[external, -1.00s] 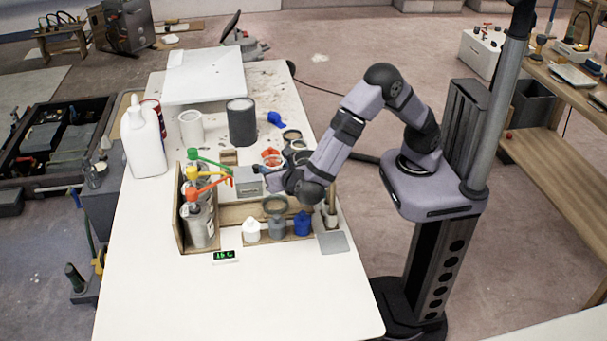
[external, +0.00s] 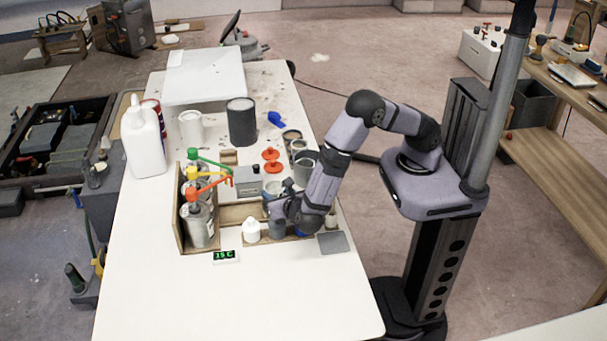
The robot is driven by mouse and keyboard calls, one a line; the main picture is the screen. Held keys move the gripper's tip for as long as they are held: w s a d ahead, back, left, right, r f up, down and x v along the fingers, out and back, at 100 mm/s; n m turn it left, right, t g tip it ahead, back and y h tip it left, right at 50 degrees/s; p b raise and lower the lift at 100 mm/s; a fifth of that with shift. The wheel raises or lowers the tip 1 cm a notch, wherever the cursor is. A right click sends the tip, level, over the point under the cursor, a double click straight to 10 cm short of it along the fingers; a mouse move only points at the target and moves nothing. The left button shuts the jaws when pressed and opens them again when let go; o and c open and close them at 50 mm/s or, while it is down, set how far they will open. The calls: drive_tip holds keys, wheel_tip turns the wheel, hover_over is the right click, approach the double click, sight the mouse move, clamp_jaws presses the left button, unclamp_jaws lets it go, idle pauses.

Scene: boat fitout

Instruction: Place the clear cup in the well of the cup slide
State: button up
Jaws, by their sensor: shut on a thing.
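My gripper (external: 274,207) is low over the workbench, above the wooden rack, and points left. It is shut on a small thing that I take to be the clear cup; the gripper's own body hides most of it. A pale cup rim (external: 272,187) shows just behind the fingers, and I cannot tell whether it belongs to the held cup. The cup slide seems to be the wooden rail (external: 236,213) to the left of the gripper. Its well is hidden or too small to make out.
Tins with green, yellow and orange pump tops (external: 200,226) stand left in a wooden holder. A white bottle (external: 251,231) stands in front. A grey box (external: 248,182), red stacked discs (external: 271,160) and a grey cup (external: 304,171) stand behind. The bench front (external: 240,300) is clear.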

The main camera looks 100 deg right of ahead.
drive_tip(key=shift+f, duration=0.3)
drive_tip(key=o, duration=1)
drive_tip(key=shift+o, duration=0.2)
drive_tip(key=shift+r, duration=0.1)
drive_tip(key=shift+a+r, duration=0.1)
drive_tip(key=b+v, duration=0.2)
drive_tip(key=v, duration=0.9)
drive_tip(key=shift+a, duration=0.4)
drive_tip(key=shift+s+r, duration=0.1)
drive_tip(key=shift+s, duration=0.05)
